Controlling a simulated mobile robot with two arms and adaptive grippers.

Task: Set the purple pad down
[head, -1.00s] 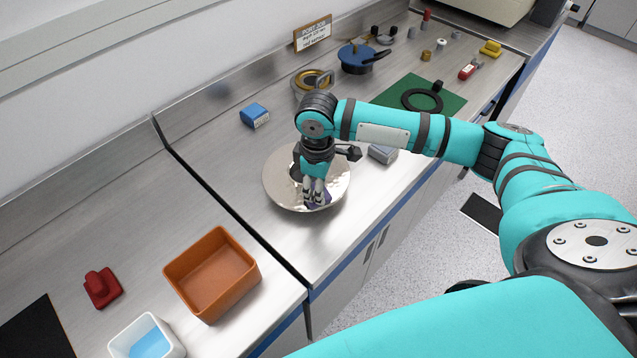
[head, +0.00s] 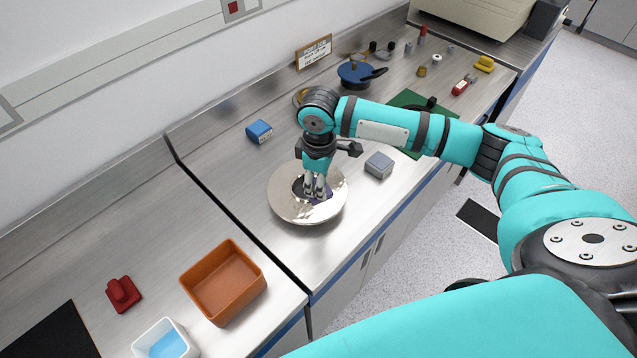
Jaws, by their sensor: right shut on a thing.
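My right gripper (head: 316,193) points down over a round, shiny metal dish (head: 288,210) on the steel counter. It is shut on the purple pad (head: 325,194), of which only a small dark purple part shows beside the fingertips. The rest of the pad is hidden by the fingers. I cannot tell whether the pad touches the dish. My left gripper is out of view.
A grey block (head: 379,165) stands right of the dish, a blue block (head: 259,131) behind it. A blue lidded pan (head: 356,74) and a green mat (head: 408,97) lie farther back. An orange bin (head: 224,283) stands front left. Bare counter lies left of the dish.

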